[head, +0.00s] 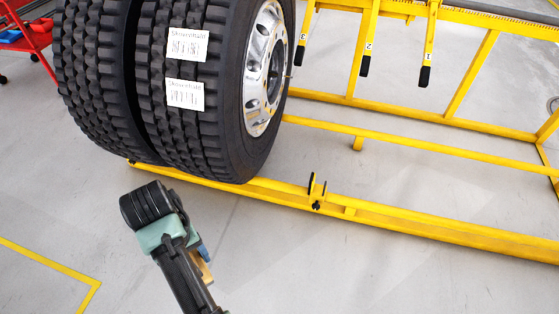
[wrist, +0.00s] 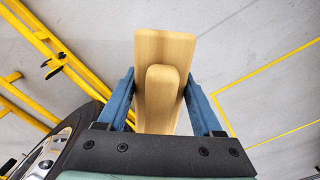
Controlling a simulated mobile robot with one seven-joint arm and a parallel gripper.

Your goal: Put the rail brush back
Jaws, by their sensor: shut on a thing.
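My gripper (wrist: 161,80) is shut on a pale wooden piece, the rail brush (wrist: 165,48), whose smooth wood lies between the two blue fingers in the wrist view. No bristles show from this angle. In the head view, my gripper (head: 203,253) is low and left of centre, over the grey floor and in front of the tyres. Only a small tan part of the brush (head: 206,272) shows there beside a blue finger. I cannot make out a holder or resting place for the brush.
Two large black tyres (head: 190,90), one with a shiny rim (head: 262,70), stand at a yellow frame (head: 420,225). Numbered yellow levers with black grips (head: 425,77) hang at upper right. A red cart (head: 35,45) stands at far left. Floor around my gripper is clear.

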